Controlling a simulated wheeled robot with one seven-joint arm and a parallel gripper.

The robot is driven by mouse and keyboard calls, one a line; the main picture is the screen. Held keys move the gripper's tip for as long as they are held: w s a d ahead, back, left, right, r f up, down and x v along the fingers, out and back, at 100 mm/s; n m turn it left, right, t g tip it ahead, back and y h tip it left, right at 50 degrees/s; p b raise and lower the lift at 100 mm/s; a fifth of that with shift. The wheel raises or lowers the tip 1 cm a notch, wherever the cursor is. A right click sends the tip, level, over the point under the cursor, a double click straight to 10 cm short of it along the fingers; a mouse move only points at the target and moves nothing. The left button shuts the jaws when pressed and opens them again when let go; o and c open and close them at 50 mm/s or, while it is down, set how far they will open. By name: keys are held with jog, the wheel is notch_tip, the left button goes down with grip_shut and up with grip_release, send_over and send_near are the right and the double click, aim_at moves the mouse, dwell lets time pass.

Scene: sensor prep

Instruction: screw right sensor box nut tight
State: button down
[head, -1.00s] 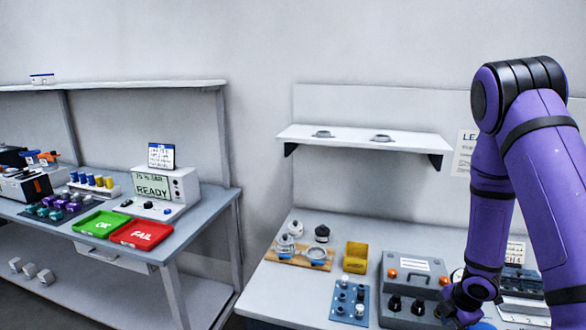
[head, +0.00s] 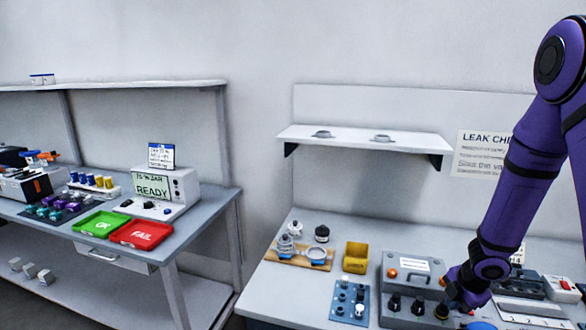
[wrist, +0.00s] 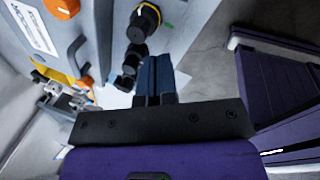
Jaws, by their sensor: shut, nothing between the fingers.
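A grey box (head: 412,268) with orange knobs on its lid stands on the right bench. Several black nut-like fittings line its front; the rightmost one (head: 441,310) shows a yellow ring. The wrist view shows the grey box (wrist: 85,15) at upper left, with a yellow-ringed black fitting (wrist: 145,20) at the top and more black fittings (wrist: 133,58) below it. My gripper (head: 450,297) is beside the right end of the box, close to that fitting. Its dark blue fingers (wrist: 155,65) are together and hold nothing. Contact with the fitting cannot be told.
A blue plate with small fittings (head: 349,301), a yellow bin (head: 355,257) and a wooden board with round parts (head: 300,254) stand left of the box. Other devices (head: 562,288) crowd the bench to the right. A shelf (head: 365,139) hangs above.

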aim_at(442, 321)
jog(key=shift+d, duration=0.1)
jog(key=shift+w+d, duration=0.4)
jog(key=shift+d, duration=0.4)
jog(key=shift+w+d+r, duration=0.15)
jog(key=shift+d+r, duration=0.3)
jog(key=shift+f, duration=0.1)
jog(key=shift+f, duration=3.35)
jog(key=shift+w+a, duration=0.1)
jog(key=shift+w, duration=0.05)
jog(key=shift+s+a, duration=0.3)
jog(key=shift+a, duration=0.9)
